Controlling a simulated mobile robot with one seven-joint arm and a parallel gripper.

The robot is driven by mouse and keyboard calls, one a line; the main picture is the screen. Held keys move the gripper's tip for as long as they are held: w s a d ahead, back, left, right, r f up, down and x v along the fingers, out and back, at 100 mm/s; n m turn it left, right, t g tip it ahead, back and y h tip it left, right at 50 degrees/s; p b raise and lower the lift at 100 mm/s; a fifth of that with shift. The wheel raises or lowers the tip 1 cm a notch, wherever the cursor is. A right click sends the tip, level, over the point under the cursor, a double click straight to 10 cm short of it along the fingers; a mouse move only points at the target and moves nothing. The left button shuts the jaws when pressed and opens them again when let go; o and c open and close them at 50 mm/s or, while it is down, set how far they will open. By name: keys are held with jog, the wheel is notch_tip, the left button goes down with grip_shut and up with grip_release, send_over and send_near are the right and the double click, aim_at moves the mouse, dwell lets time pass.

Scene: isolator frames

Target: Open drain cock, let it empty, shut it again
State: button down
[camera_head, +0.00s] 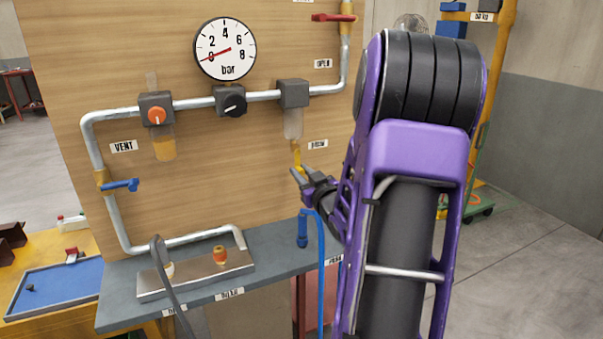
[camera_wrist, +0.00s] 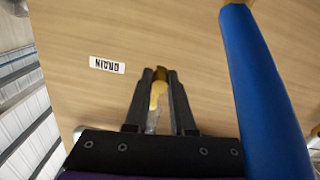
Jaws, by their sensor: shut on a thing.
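The drain cock (camera_head: 296,155) is a small yellow and brass fitting under the clear bowl (camera_head: 293,122) of the right-hand filter unit, beside the label DRAIN (camera_head: 318,144). My gripper (camera_head: 300,176) is at its lower end, reaching in from the right. In the wrist view my gripper (camera_wrist: 160,84) has its two dark fingers close on either side of the yellow cock (camera_wrist: 157,95), with a brass part showing between the tips. The label DRAIN (camera_wrist: 107,65) appears upside down there. Whether the cock is open, and any liquid in the bowl, I cannot tell.
The gauge (camera_head: 225,49) needle points near 0. A red lever (camera_head: 333,17) is on the upper pipe and a blue lever (camera_head: 120,186) by VENT. A blue hose (camera_head: 320,262) hangs below my gripper. A thick blue bar (camera_wrist: 262,95) runs close by in the wrist view.

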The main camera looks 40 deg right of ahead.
jog(key=shift+w+a, duration=0.1)
jog(key=shift+a, duration=0.15)
dwell(0.3)
jog(key=a+r+m+p, duration=0.2)
jog(key=m+p, duration=0.1)
jog(key=m, duration=0.5)
jog(key=w+a+r+m+p, duration=0.1)
jog(key=a+r+m+p, duration=0.1)
jog(key=m, duration=0.7)
jog(key=shift+a+r+p, duration=0.2)
jog(key=shift+r+p, duration=0.5)
jog(key=shift+p, duration=0.1)
jog(key=shift+m, duration=0.3)
jog(key=c, duration=0.8)
grip_release()
jog(key=shift+o, duration=0.2)
jog(key=shift+f, duration=0.1)
